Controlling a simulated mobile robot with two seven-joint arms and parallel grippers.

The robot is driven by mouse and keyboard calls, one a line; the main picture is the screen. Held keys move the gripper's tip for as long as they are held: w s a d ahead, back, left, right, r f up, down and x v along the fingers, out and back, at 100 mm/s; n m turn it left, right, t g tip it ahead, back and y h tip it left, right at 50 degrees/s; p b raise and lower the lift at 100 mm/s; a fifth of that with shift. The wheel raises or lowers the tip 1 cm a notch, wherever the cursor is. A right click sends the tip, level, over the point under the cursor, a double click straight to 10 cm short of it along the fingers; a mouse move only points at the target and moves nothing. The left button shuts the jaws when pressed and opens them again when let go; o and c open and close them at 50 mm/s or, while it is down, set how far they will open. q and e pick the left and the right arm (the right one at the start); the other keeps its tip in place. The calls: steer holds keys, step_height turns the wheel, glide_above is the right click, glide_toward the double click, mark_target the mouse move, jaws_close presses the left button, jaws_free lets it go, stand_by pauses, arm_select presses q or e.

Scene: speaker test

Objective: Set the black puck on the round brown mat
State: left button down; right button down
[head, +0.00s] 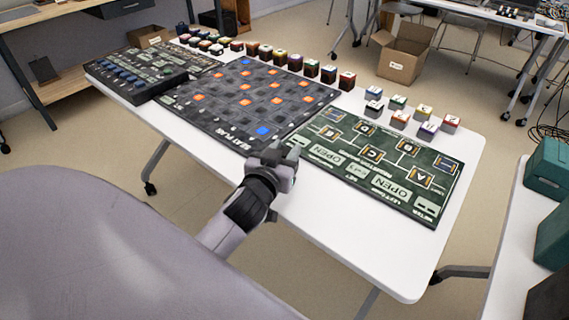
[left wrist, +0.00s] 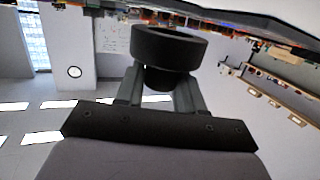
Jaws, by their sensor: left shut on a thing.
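The black puck (left wrist: 170,46) is a dark round piece between the two fingers of my left gripper (left wrist: 160,84) in the left wrist view. My left gripper is shut on it. In the head view my left gripper (head: 284,160) is over the front edge of the white table, between the dark grid board and the green board. I cannot clearly make out the puck there against the dark gripper. I do not see a round brown mat in either view. My right gripper is not in view.
The white table (head: 385,275) holds a dark grid board (head: 215,118), a green board (head: 375,165), a button panel (head: 145,80) and several small coloured blocks (head: 311,68). An open cardboard box (head: 400,60) stands behind it. The table's front right strip is bare.

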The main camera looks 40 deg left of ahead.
arm_select(q)
steer(key=shift+f+b, duration=0.45)
steer(key=shift+f, duration=1.15)
steer(key=c, duration=0.7)
jaws_free()
steer(key=shift+f, duration=0.1)
